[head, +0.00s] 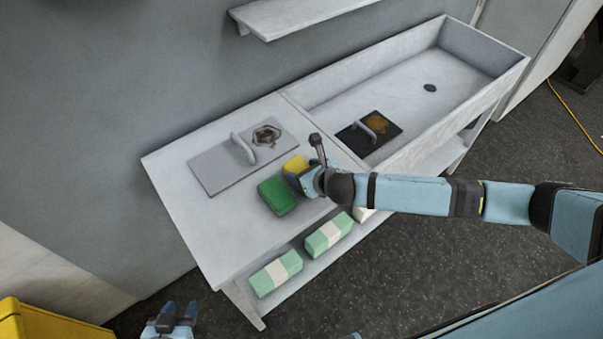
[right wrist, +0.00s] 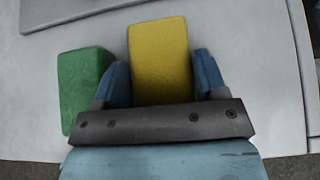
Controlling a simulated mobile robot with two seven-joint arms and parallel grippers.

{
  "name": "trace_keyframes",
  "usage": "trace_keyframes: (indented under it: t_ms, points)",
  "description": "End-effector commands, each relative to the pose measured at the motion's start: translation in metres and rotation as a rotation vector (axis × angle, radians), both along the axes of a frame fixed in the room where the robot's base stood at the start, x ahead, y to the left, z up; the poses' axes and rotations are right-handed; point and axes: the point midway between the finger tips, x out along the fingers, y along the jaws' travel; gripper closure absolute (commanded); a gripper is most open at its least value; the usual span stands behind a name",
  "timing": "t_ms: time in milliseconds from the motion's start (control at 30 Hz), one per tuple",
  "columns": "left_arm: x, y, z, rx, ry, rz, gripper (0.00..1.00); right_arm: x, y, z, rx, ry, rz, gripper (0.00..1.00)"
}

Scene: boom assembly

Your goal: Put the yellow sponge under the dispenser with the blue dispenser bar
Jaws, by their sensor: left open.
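The yellow sponge (head: 295,165) lies on the white worktop, partly hidden by my right gripper (head: 300,180) in the head view. In the right wrist view the yellow sponge (right wrist: 160,60) lies between the two blue fingers of my right gripper (right wrist: 162,82). The fingers are close along both its sides, but I cannot tell whether they press on it. My left gripper (head: 177,314) is open and empty at the bottom left, low beside the worktop. No dispenser with a blue bar shows in either view.
A green sponge (head: 277,195) lies beside the yellow one, close to a right finger. A grey plate with a handle (head: 220,167) and a dark plate (head: 352,141) lie behind. Green-and-white packs (head: 276,273) are on the lower shelf. A sink basin (head: 400,85) adjoins the worktop.

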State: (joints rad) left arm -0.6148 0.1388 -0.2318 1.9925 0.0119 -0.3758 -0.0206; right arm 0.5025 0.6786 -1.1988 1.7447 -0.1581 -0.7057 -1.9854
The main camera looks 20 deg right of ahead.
Motion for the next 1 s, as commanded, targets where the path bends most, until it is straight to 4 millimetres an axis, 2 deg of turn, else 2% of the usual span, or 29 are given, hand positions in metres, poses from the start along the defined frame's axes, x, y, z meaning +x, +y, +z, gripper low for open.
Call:
trace_keyframes:
  t_ms: [67,100,367,567,667,1000]
  points:
    - [0.000,0.000,0.000,0.000,0.000,0.000,0.57,0.000,0.000,0.000,0.000,0.000,0.000,0.57]
    - [0.000,0.000,0.000,0.000,0.000,0.000,0.57,0.000,0.000,0.000,0.000,0.000,0.000,0.61]
    - [0.000,-0.001,0.000,0.000,0.001,-0.001,0.57,0.000,0.000,0.002,0.000,0.000,0.000,0.61]
    - [-0.001,-0.001,0.001,-0.002,0.001,-0.001,0.57,0.000,0.000,0.021,0.000,-0.002,0.001,0.61]
    - [-0.001,-0.001,0.001,-0.001,0.001,-0.002,0.57,0.001,0.000,0.043,0.001,-0.004,0.001,0.61]
    - [-0.001,-0.001,0.000,-0.001,0.001,-0.002,0.57,0.001,-0.001,0.142,0.000,-0.005,0.000,0.61]
